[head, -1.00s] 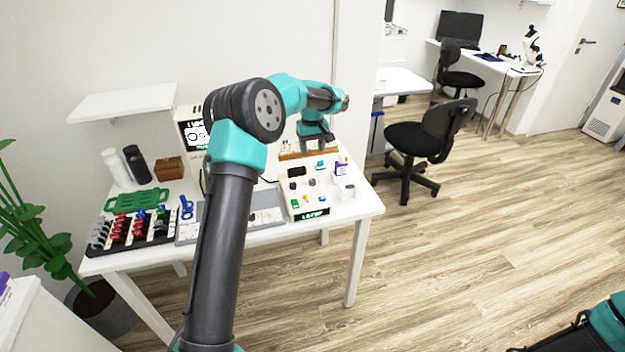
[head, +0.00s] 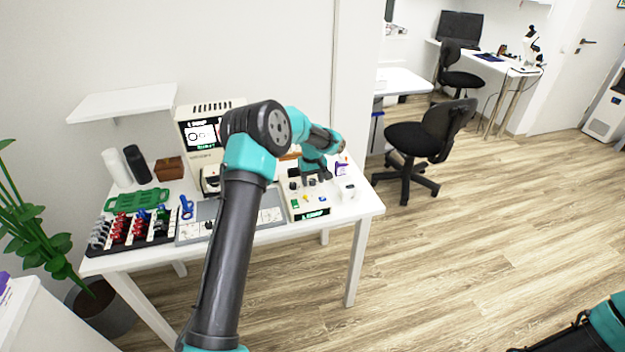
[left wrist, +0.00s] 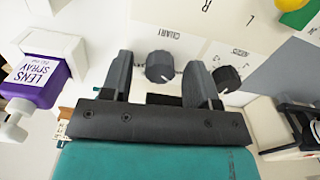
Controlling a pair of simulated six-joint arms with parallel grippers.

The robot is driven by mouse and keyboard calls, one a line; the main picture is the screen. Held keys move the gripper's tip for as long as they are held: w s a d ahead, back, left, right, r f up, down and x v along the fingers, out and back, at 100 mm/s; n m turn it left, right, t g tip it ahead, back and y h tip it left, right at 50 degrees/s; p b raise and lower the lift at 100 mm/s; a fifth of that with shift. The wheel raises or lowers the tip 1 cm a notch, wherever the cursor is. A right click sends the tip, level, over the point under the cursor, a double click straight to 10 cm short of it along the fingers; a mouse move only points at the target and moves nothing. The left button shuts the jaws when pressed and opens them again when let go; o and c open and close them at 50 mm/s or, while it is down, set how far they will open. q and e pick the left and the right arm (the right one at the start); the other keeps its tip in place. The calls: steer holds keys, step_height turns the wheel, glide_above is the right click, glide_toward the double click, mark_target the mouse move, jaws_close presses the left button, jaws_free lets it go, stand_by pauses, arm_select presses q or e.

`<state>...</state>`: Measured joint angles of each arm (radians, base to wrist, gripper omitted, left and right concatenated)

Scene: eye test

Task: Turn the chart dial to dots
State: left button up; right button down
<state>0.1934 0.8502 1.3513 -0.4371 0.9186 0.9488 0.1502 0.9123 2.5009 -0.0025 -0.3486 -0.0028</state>
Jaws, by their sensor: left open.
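My left gripper (head: 317,177) is open and empty over the back part of a white control panel (head: 308,207) on the table. In the left wrist view its two fingers (left wrist: 162,84) are spread. A dark round dial (left wrist: 160,66) shows between them in the picture, apart from both fingers. Its label looks like "CHART", though the letters are upside down and unclear. A second dark dial (left wrist: 227,79) sits just right of the right finger, with a label too small to read. I cannot tell which setting either dial points to. My right gripper is out of view.
A purple lens spray bottle (left wrist: 38,78) stands by a white block (left wrist: 52,48) left of the gripper. A screen unit (head: 203,135) is behind my left arm. A black rack (head: 130,232) of coloured pieces stands at the table's left front.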

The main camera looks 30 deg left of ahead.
arm_select(q)
steer(key=shift+c, duration=0.3)
steer(key=c, duration=0.9)
steer(key=shift+m, duration=0.4)
steer(key=m, duration=0.3)
steer(key=shift+m, duration=2)
steer(key=o, duration=1)
steer(key=shift+c, duration=0.2)
